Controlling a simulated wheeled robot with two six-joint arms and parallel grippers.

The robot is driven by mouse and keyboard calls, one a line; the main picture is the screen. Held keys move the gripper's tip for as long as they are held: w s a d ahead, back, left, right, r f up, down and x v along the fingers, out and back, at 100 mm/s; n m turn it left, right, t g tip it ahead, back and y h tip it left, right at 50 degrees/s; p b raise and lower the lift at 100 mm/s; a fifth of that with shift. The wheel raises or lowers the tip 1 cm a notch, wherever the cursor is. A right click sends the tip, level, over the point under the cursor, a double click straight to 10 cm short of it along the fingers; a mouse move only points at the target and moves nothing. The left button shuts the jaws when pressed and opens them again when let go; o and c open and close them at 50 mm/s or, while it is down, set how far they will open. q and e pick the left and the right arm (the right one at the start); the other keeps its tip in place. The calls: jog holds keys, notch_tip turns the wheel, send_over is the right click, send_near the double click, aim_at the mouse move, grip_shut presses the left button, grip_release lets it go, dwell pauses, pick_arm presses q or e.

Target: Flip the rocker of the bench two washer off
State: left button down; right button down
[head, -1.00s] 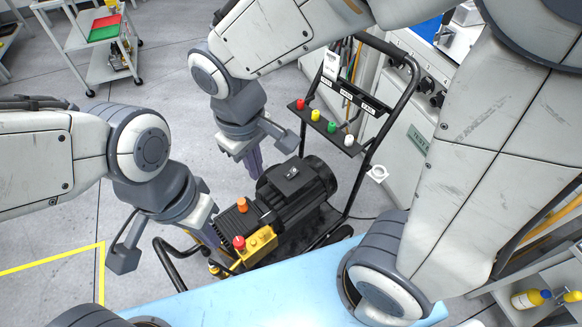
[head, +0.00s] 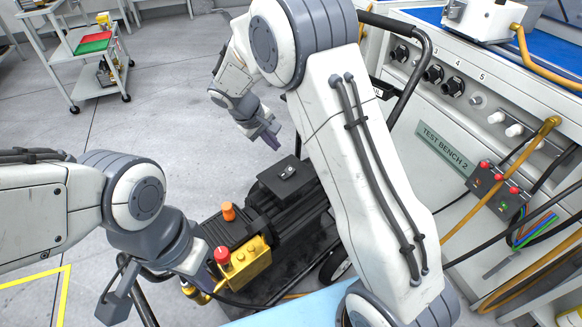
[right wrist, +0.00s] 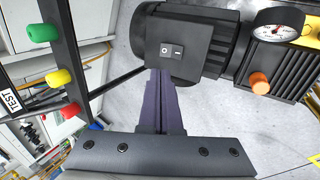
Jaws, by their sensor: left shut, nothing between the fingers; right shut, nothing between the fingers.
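The bench two washer's black motor (head: 296,205) stands on a wheeled cart beside the bench labelled TEST BENCH 2 (head: 447,150). The rocker (head: 287,173) sits in a small box on top of the motor. In the right wrist view the rocker (right wrist: 172,50) shows O on the left and I on the right; which side is pressed I cannot tell. My right gripper (head: 272,142) is shut and empty behind the motor. In the right wrist view its fingertips (right wrist: 160,72) appear just below the rocker box; contact is unclear. My left gripper (head: 210,271) is shut beside the pump's red knob.
The yellow pump block (head: 246,262) with a red knob (head: 222,255) and an orange cap (head: 228,211) is at the cart's near end. A pressure gauge (right wrist: 278,30) shows in the right wrist view. The cart's black handle frame (head: 417,75) rises beside the bench.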

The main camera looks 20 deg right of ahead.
aim_at(291, 171)
jog(key=b+x, duration=0.4)
jog(key=x, duration=1)
jog(key=shift+b, duration=0.4)
jog(key=p, duration=0.3)
jog(key=shift+d+r+y, duration=0.1)
jog(key=shift+d+y, duration=0.15)
jog(key=shift+y, duration=0.15)
jog(key=shift+a+f+b, duration=0.1)
jog(key=shift+f+b, duration=0.3)
jog(key=shift+s+a+r, duration=0.1)
jog(key=shift+a, duration=0.25)
jog(key=shift+s+a+r, duration=0.1)
jog(key=shift+s+a, duration=0.05)
jog(key=shift+a, duration=0.25)
